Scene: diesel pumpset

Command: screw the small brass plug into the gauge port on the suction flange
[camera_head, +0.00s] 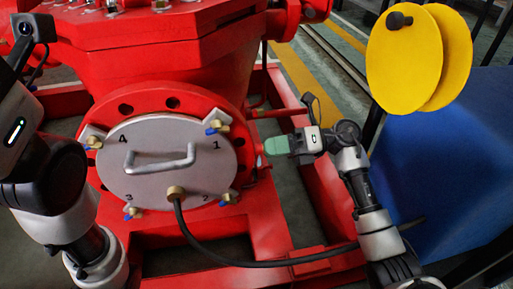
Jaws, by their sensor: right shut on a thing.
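The suction flange (172,102) is a red ring with bolt holes, on the front of the red pump. My right gripper (266,147), with pale green fingers, is shut at the flange's right edge, pointing left at its side. The small brass plug is between the fingertips, too small and covered to make out. The gauge port is hidden behind the fingertips or too small to see, so I cannot tell whether the plug touches it. My left arm stands at the left edge; its gripper is out of the picture.
A grey cover plate (164,182) with a handle (160,160), numbers and blue-handled clamps covers the flange opening. A black hose (240,262) runs from its brass fitting (175,193) to the right, below my right arm. Yellow discs (405,60) and a blue box (450,150) stand right.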

